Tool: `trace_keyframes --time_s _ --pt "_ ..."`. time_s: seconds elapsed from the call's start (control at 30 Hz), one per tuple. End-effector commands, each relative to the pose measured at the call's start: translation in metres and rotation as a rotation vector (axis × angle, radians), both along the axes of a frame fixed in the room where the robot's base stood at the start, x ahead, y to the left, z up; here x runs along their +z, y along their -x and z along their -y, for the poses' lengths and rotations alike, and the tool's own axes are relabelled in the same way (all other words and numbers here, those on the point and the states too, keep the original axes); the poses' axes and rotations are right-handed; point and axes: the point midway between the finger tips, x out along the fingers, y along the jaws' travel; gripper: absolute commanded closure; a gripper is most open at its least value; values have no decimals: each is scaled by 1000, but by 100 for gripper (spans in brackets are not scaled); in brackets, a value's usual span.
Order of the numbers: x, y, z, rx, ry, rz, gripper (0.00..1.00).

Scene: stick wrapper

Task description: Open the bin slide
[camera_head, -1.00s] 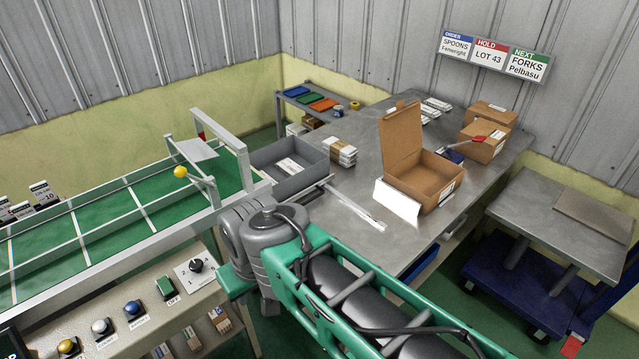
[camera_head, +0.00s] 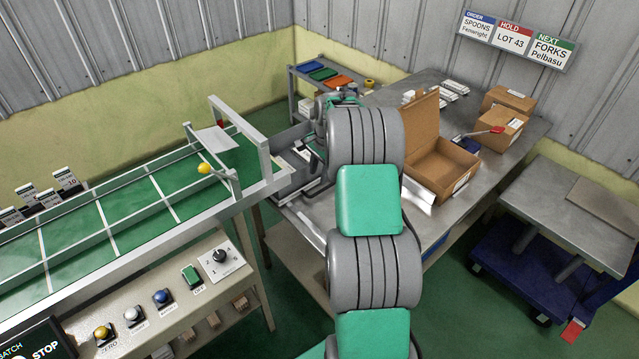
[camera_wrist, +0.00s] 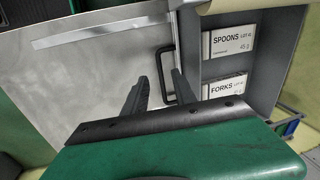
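In the wrist view, a flat grey metal plate (camera_wrist: 100,75) carries a black U-shaped handle (camera_wrist: 158,62) at its right edge. My gripper (camera_wrist: 160,78) has its two dark fingers apart, with the lower part of the handle showing between them. I cannot tell whether the fingers touch it. Right of the handle is the grey bin (camera_wrist: 268,85), with a SPOONS pack (camera_wrist: 229,40) and a FORKS pack (camera_wrist: 226,90) inside. In the head view, the bin (camera_head: 285,137) is partly hidden behind my arm, and my fingers and the handle cannot be made out.
A green conveyor (camera_head: 130,205) with a metal frame stands left of the bin. A control panel with a knob (camera_head: 219,256) and buttons is in front. An open cardboard box (camera_head: 440,165) stands on the metal table right of my arm. A shelf (camera_head: 300,85) is behind.

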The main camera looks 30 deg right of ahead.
Motion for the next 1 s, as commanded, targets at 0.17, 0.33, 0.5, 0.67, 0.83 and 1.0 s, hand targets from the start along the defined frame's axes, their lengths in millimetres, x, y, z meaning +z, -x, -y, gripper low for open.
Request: trace_keyframes --time_s 0.17,0.33,0.5,0.67,0.83,1.0 --pt "-20 -4 16 -64 -18 -5 67" --pt "-48 -9 14 -61 -19 -8 67" --pt "-77 -15 12 -60 -17 -6 67" --pt "-90 -18 13 -60 -15 -3 67" --pt "-91 -18 13 -60 -15 -3 67" --pt "-91 -18 13 -59 -15 -3 78"
